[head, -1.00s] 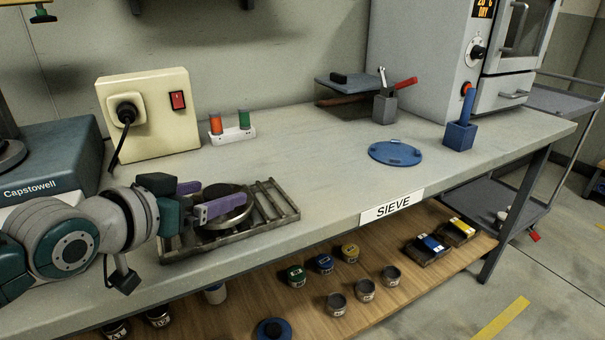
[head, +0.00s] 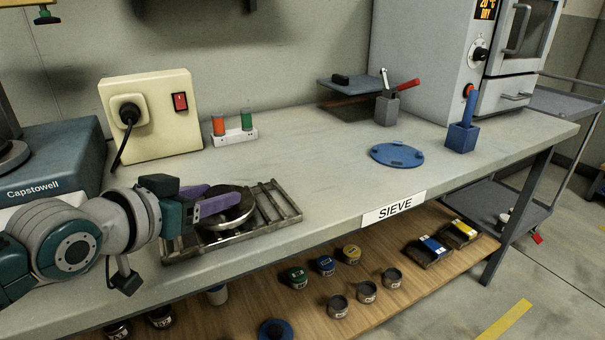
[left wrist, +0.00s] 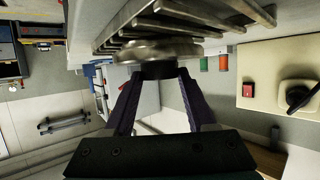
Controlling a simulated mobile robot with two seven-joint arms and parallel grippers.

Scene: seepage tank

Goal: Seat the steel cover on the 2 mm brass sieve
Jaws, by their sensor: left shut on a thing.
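The steel cover (head: 238,216), a round metal disc, lies at the slatted metal rack (head: 283,208) on the front left of the bench. My left gripper (head: 222,203) comes in from the left with its purple fingers over the cover. In the left wrist view the fingers are shut on the cover's dark knob (left wrist: 160,70), and the disc (left wrist: 150,50) lies close to the rack bars (left wrist: 185,20). I cannot tell whether the cover rests on the rack or just above it. I cannot make out the brass sieve. My right gripper is not in view.
A cream socket box (head: 150,120) and an orange-and-green pair of bottles (head: 233,132) stand behind the rack. A blue disc (head: 397,154) and a blue holder (head: 461,138) are at the right. The bench middle is clear. Several tins stand on the lower shelf (head: 310,315).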

